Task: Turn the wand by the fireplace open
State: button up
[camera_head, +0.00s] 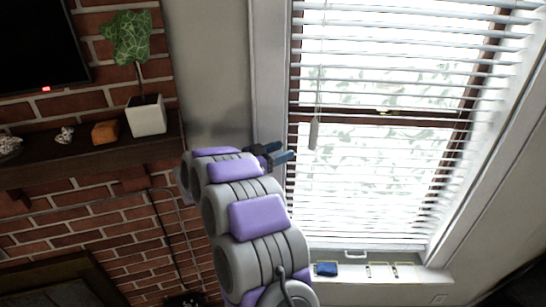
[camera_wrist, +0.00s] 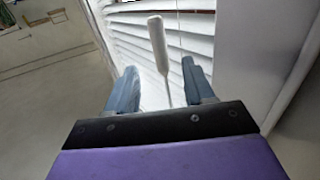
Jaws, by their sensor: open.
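A thin pale wand (camera_head: 314,133) with a thicker grey handle hangs in front of the left part of the window blind (camera_head: 395,190). In the wrist view the white wand (camera_wrist: 158,45) appears in the gap between my two fingers, beyond the fingertips. My gripper (camera_head: 287,153) is open, with blue fingers pointing toward the wand. In the head view the fingertips are a little left of the handle, with a small visible gap. The open, empty fingers (camera_wrist: 160,67) also show in the wrist view. The blind's slats (camera_wrist: 195,45) lie behind the wand.
The window sill (camera_head: 420,275) holds a small blue object (camera_head: 326,269). At left, a brick fireplace has a dark mantel (camera_head: 90,150) with a white potted plant (camera_head: 146,115) and small ornaments. A dark screen (camera_head: 40,45) hangs above it. White window trim (camera_head: 269,75) stands beside my gripper.

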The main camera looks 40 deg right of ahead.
jog(key=shift+a, duration=1.15)
jog(key=n+t+y+b, duration=0.2)
jog(key=n+t+b, duration=0.3)
jog(key=t, duration=0.4)
send_near(312, 139)
jog(key=shift+n, duration=0.5)
jog(key=p+x, duration=0.2)
jog(key=x, duration=1)
jog(key=shift+w+d+p, duration=0.1)
jog(key=shift+p, duration=0.2)
jog(key=shift+w+d+r, duration=0.1)
jog(key=shift+w+d, duration=0.15)
jog(key=shift+d, duration=0.25)
